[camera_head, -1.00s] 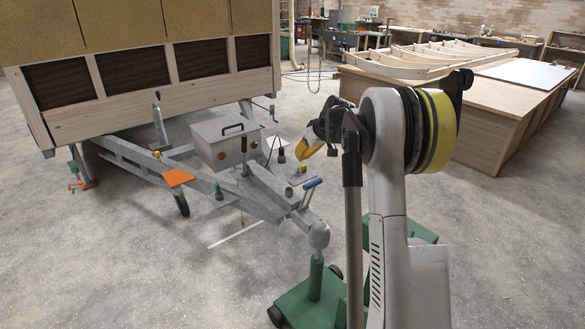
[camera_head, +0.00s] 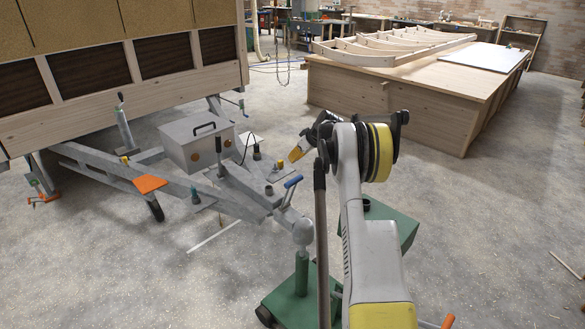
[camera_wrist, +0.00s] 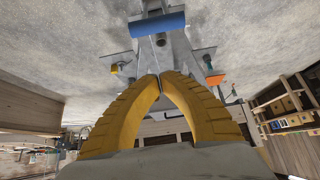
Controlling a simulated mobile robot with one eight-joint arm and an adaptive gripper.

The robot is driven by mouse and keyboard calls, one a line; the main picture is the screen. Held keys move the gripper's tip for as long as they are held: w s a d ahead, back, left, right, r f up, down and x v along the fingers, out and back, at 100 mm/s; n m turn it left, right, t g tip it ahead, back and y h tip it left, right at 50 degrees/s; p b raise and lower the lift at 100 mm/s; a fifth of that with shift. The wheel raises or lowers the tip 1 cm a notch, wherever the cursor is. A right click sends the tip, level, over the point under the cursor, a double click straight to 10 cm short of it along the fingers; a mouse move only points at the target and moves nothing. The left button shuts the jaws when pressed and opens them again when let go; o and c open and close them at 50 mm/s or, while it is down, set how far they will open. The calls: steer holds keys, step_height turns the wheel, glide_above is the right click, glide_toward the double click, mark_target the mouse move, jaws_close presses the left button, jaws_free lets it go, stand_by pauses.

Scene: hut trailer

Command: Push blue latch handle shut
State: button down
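The blue latch handle (camera_head: 292,181) sits on the coupling at the front end of the grey trailer drawbar (camera_head: 240,203). It stands tilted up above the coupling head. In the wrist view the blue handle (camera_wrist: 157,24) lies across the top, beyond my fingertips and apart from them. My gripper (camera_head: 295,154) has yellow ribbed fingers and appears just above the handle in the head view. In the wrist view the fingertips of my gripper (camera_wrist: 160,78) meet with nothing between them. The coupling's lower side is partly hidden.
A grey toolbox (camera_head: 197,142) sits on the drawbar, with a dark lever (camera_head: 219,158) in front of it. An orange plate (camera_head: 149,184) is at the left. A green stand (camera_head: 301,270) is under the coupling. A wooden bench (camera_head: 400,95) stands behind; floor is open at right.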

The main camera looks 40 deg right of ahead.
steer(key=b+x, duration=0.3)
steer(key=x, duration=0.7)
steer(key=s, duration=0.2)
steer(key=s+b, duration=0.1)
steer(key=s, duration=0.1)
steer(key=shift+s+d+f, duration=0.15)
steer(key=shift+f, duration=0.15)
steer(key=shift+s+f, duration=0.1)
steer(key=shift+f, duration=0.05)
